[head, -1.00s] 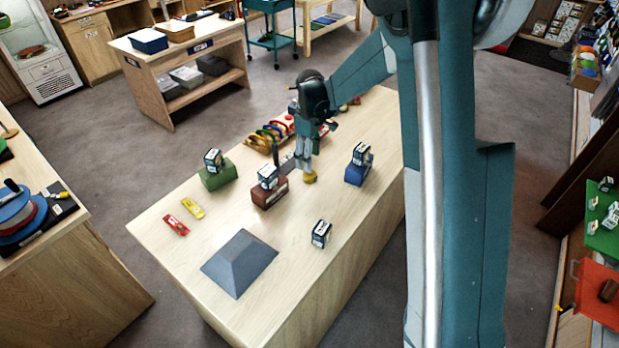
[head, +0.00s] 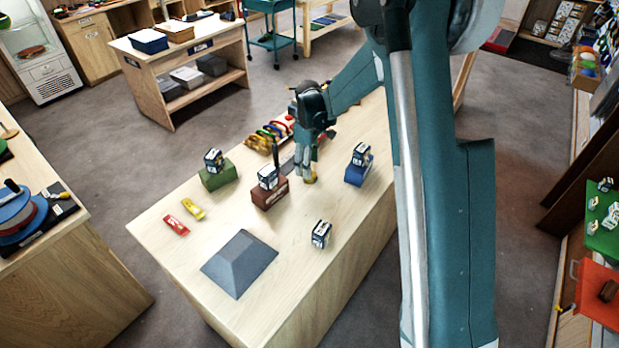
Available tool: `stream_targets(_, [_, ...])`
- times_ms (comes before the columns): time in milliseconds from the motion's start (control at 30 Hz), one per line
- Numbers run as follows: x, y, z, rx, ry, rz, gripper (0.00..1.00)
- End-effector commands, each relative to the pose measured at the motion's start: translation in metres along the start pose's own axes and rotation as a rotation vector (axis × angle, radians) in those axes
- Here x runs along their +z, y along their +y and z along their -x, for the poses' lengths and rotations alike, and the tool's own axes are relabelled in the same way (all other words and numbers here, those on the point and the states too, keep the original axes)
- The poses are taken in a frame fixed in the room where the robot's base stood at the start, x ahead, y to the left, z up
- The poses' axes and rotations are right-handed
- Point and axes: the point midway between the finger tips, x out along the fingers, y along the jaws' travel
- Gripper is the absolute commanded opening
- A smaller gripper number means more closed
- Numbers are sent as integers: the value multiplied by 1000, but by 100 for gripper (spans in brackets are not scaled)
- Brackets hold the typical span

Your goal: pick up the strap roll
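A small yellow piece (head: 313,177) on the table, just at the tips of my gripper, may be the strap roll; the fingers partly cover it and its form is too small to be sure. My gripper (head: 305,175) points down at the table between the dark red block and the blue block. Its fingertips are at or beside the yellow piece. I cannot tell whether the fingers are apart or closed on it.
Boxes stand on a green block (head: 219,176), a dark red block (head: 269,197) and a blue block (head: 357,174). A loose box (head: 321,234) and a grey pyramid (head: 240,263) are nearer. A rack of coloured rings (head: 268,135) stands behind. Red (head: 176,225) and yellow (head: 193,209) pieces lie left.

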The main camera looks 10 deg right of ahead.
Motion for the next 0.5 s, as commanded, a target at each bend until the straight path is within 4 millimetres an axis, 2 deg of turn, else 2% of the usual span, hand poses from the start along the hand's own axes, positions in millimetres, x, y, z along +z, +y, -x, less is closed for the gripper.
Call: stream_targets(500, [0, 1, -7, 0, 0, 0, 52])
